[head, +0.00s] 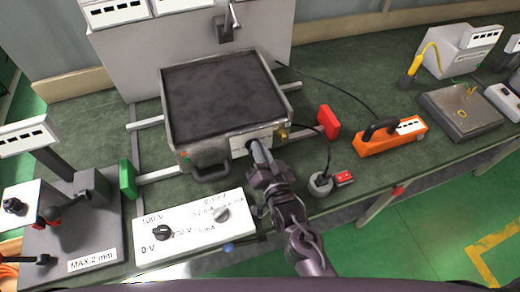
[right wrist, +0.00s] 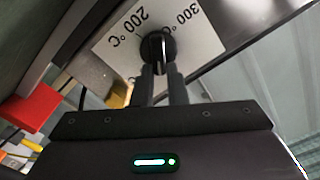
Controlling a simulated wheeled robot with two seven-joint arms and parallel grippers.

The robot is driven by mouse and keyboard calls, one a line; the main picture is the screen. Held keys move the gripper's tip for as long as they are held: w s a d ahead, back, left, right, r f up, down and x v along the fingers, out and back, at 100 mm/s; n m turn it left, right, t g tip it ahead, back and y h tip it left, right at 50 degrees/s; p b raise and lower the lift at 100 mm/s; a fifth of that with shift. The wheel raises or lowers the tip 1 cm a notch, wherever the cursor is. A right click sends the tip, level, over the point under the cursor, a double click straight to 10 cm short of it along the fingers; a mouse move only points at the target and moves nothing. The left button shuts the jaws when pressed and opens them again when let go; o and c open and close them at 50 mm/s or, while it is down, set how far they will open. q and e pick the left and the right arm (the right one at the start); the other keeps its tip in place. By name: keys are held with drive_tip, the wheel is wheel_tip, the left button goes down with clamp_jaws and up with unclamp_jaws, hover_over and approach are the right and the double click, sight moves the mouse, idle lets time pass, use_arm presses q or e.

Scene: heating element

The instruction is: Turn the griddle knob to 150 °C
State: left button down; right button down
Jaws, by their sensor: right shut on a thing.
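The griddle (head: 222,100) is a dark square plate in a grey frame on the green bench. A white dial plate is on its front face, and the right wrist view shows the printed marks 200 °C and 300 °C on this plate (right wrist: 115,50). My right gripper (head: 256,150) reaches the front of the griddle. Its fingers (right wrist: 158,75) are shut on the knob and partly hide it. The 150 °C mark and the knob's exact setting are hidden. My left gripper is not in view.
An orange tool (head: 390,137) and a small round grey object (head: 320,184) stand to the right. Cables cross the bench.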

idle(0.5)
drive_tip(key=c, duration=1.4)
unclamp_jaws()
drive_tip(key=shift+c, duration=0.2)
drive_tip(key=b+v, duration=0.2)
drive_tip(key=v, duration=0.6)
drive_tip(key=shift+w, duration=0.1)
